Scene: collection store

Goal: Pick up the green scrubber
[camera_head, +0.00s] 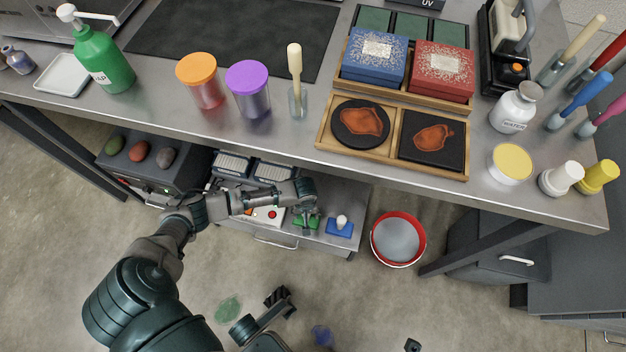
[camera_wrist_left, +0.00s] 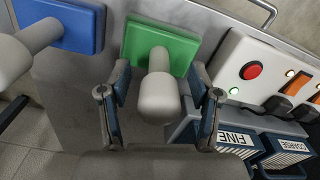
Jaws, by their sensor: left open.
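The green scrubber (camera_head: 313,222) sits on the low steel shelf under the bench. It also shows in the left wrist view (camera_wrist_left: 178,48), a green block with a pale grey knobbed handle pointing at the camera. My left gripper (camera_head: 306,208) is above it. In the left wrist view my left gripper (camera_wrist_left: 160,80) is open, with one finger on each side of the handle. Gaps show on both sides, and nothing is held. A dark jointed part (camera_head: 278,300) at the bottom of the head view looks like my right gripper; its jaws are unclear.
A blue scrubber (camera_head: 340,228) stands right beside the green one, its handle also upright (camera_wrist_left: 70,25). A box with a red button (camera_wrist_left: 252,70) and blue blocks marked FINE and COARSE (camera_wrist_left: 232,143) are on the other side. The bench edge (camera_head: 270,140) overhangs the shelf. A red-rimmed bucket (camera_head: 421,252) stands nearby.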

